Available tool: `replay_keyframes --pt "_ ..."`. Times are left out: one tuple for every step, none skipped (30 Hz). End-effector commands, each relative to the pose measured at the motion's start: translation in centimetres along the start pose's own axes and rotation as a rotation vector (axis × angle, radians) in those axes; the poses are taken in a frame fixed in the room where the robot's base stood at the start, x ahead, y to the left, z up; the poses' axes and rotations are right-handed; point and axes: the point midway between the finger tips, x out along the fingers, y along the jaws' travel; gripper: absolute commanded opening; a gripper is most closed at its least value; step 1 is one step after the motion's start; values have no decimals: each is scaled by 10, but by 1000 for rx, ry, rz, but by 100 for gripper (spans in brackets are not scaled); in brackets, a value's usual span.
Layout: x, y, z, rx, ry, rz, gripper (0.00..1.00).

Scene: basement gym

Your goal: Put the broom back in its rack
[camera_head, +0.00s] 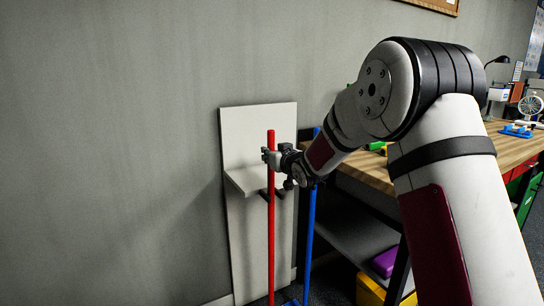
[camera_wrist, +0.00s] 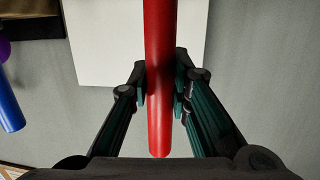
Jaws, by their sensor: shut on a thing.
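The red broom handle (camera_head: 271,235) stands upright in front of the white rack, and its lower end is out of frame. The rack is a white board (camera_head: 237,130) against the wall with a small shelf (camera_head: 246,179) sticking out. A dark clip (camera_head: 279,192) sits at the shelf's front edge, where the handle passes; I cannot tell whether the handle is inside it. My gripper (camera_head: 271,157) is shut on the handle near its top, just above shelf height. In the wrist view the gripper (camera_wrist: 160,84) has a finger on each side of the red handle (camera_wrist: 159,40).
A blue pole (camera_head: 310,235) stands close to the right of the broom; it also shows in the wrist view (camera_wrist: 10,108). A wooden workbench (camera_head: 510,150) with a lower shelf (camera_head: 350,235) stands at right. The wall left of the rack is bare.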

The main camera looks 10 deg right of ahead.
Motion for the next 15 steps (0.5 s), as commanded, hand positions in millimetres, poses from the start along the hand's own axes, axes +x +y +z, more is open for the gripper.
replay_keyframes --pt "0 0 -3 -1 5 0 0" --pt "0 0 -3 -1 6 0 0" --pt "0 0 -3 -1 6 0 0" --pt "0 0 -3 -1 6 0 0" --pt "0 0 -3 -1 6 0 0" --pt "0 0 -3 -1 6 0 0" --pt "0 0 -3 -1 6 0 0" --pt "0 0 -2 -1 6 0 0" --pt "0 0 -2 -1 6 0 0" --pt "0 0 -1 -1 6 0 0" --pt "0 0 0 -1 6 0 0" --pt "0 0 0 -1 6 0 0" --pt "0 0 1 -1 6 0 0" --pt "1 0 2 -1 6 0 0" --pt "1 0 3 -1 6 0 0"
